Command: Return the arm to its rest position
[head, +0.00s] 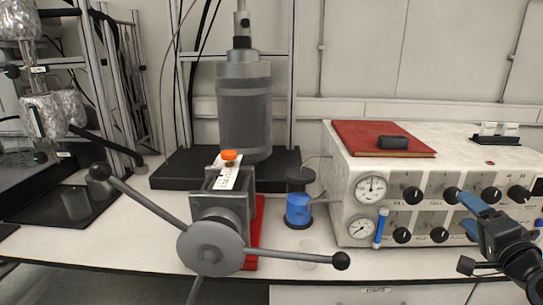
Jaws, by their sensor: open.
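My gripper (464,213) is at the right edge of the head view, in front of the control box. Its two blue fingers are apart, with nothing seen between them. Part of my dark arm shows behind it at the lower right, and the rest is outside the picture.
A control box (343,190) with gauges and knobs stands behind my gripper, a red book (375,135) on top. A vise with long handles (212,245) is at the front middle. Behind it stands a grey reactor (245,105). A blue-filled bottle (298,208) stands between vise and box.

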